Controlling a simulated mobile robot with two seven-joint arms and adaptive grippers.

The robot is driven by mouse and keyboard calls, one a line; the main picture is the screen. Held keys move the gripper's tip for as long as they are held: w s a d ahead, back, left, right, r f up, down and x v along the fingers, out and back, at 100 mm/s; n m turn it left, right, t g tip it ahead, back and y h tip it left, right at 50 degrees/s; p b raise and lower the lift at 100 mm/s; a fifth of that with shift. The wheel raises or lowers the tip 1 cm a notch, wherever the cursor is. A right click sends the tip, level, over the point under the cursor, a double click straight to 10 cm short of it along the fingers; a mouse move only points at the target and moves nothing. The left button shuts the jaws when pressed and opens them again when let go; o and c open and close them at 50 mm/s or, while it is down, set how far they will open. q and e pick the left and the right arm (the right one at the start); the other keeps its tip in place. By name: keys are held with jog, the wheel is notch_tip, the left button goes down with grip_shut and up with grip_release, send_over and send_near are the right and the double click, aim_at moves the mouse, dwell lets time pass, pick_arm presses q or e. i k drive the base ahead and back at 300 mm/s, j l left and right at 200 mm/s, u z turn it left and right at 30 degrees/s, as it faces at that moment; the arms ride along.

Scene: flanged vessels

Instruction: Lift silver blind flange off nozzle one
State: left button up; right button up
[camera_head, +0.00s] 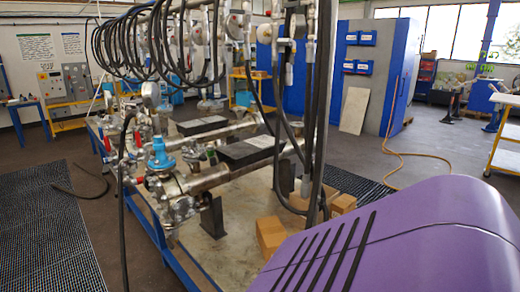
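Two silver horizontal vessels lie on a blue-framed rig; the near one (208,179) has a bolted silver flanged end (176,211) at its left. The far vessel (237,128) lies behind it. A blue valve-like fitting (160,158) stands upright above the near vessel's left end. Several silver fittings crowd there, and I cannot tell which is the blind flange or which nozzle is nozzle one. Neither of my grippers is in view.
Black hoses (318,110) hang in front of the rig. Cardboard boxes (271,236) sit on its base (225,250). Dark floor grating (45,230) lies at left. A yellow-orange hose (398,155) crosses the floor at right. A blue-and-grey cabinet (375,80) stands behind.

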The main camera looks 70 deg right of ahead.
aim_at(193, 141)
jog(key=z, duration=1.6)
jog(key=k+j, duration=0.1)
jog(key=j, duration=0.5)
jog(key=j+z, duration=0.1)
jog(key=j, duration=0.45)
jog(key=k+j, duration=0.15)
jog(key=j, duration=0.45)
jog(key=k+j+z, duration=0.1)
jog(key=j, duration=0.5)
jog(key=j+z, duration=0.15)
jog(key=j, duration=0.9)
jog(key=i+j+z, duration=0.1)
jog(key=j, duration=1)
jog(key=i+j+z, duration=0.15)
jog(key=i+j, duration=0.25)
jog(key=i+j+z, duration=0.15)
jog(key=i+j, duration=0.2)
jog(key=j, duration=0.2)
jog(key=i+z, duration=0.3)
jog(key=i, duration=1.05)
